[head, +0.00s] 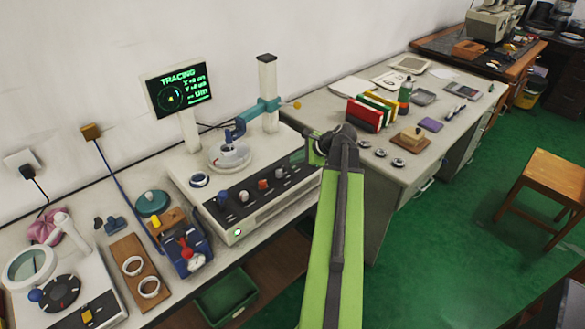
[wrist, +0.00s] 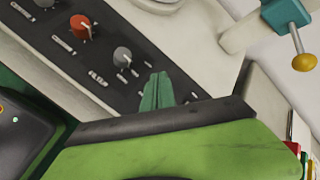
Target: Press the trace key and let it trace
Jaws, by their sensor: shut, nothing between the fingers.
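The roundness tester (head: 270,205) stands on the bench with a dark control panel of several knobs (head: 263,184). A small green-lit key (head: 237,233) shows at the lower left of its front; I take this as the trace key. The screen (head: 180,88) reads TRACING, with a round plot and figures. The turntable (head: 229,158) sits on top, under the teal probe arm (head: 262,107). My gripper (wrist: 157,91) shows in the wrist view as green fingers held together, empty, over the right part of the panel. It is apart from the green-lit key.
A ring (head: 199,180) lies on the tester's left top. A wooden board (head: 137,272) with two rings and a blue fixture (head: 186,250) stand to the left. Coloured binders (head: 376,112) and small parts lie on the right-hand desk.

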